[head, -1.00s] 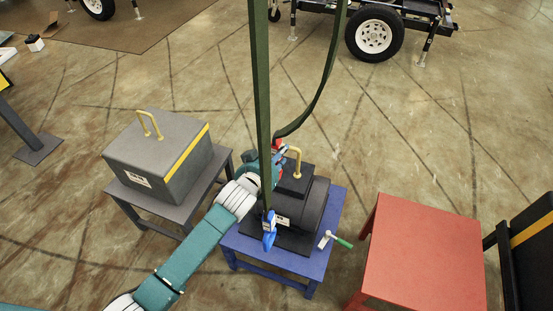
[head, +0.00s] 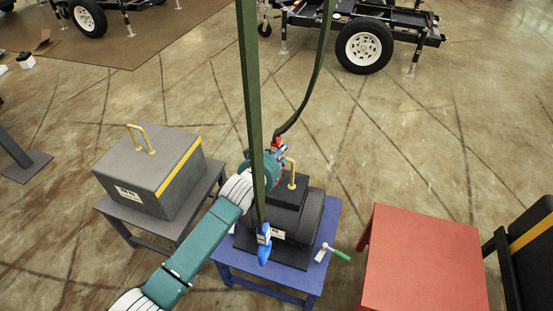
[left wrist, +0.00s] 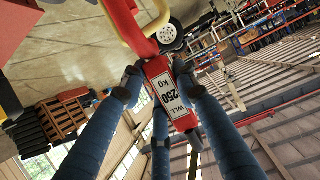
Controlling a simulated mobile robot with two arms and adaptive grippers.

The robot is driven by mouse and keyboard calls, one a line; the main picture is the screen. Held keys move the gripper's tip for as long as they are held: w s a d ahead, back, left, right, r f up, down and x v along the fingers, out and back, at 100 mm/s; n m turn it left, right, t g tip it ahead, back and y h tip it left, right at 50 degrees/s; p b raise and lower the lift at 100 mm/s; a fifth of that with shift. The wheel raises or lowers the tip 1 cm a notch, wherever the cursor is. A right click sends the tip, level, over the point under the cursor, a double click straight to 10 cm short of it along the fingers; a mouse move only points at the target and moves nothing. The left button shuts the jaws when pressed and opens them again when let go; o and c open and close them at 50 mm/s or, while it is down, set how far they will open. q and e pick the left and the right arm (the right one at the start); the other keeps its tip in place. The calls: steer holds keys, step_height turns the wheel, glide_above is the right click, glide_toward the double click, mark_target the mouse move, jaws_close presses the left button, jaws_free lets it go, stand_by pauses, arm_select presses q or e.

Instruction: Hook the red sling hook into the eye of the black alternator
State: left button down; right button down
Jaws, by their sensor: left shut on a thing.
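The black alternator (head: 300,215) sits on a blue table in the head view, with a yellow eye (head: 291,172) standing on top. My left gripper (head: 276,156) is just behind and left of the eye. It is shut on the red sling hook (left wrist: 168,95), which carries a label reading WLL 250 KG in the left wrist view. In that view the hook's red upper part overlaps the yellow eye (left wrist: 140,38). I cannot tell whether the hook passes through the eye or lies beside it. The green sling (head: 310,95) runs up from the hook. My right gripper is not in view.
A blue hook (head: 264,247) hangs on a straight green strap in front of the alternator. A green-handled crank (head: 335,252) lies at the blue table's (head: 331,215) right side. A grey box (head: 150,172) with a yellow handle stands left. A red table (head: 420,260) stands right.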

arm_select(q)
steer(key=shift+w+d+r+b, duration=0.1)
steer(key=shift+w+d+b, duration=0.35)
steer(key=shift+w, duration=0.4)
steer(key=shift+w+d+r+b, duration=0.1)
steer(key=shift+w+d+b, duration=0.1)
steer(key=shift+w+b, duration=0.5)
steer(key=shift+w+d+r+b, duration=0.1)
steer(key=shift+w+d+b, duration=0.25)
steer(key=shift+w, duration=0.6)
steer(key=shift+f+b, duration=0.5)
steer(key=shift+f, duration=0.3)
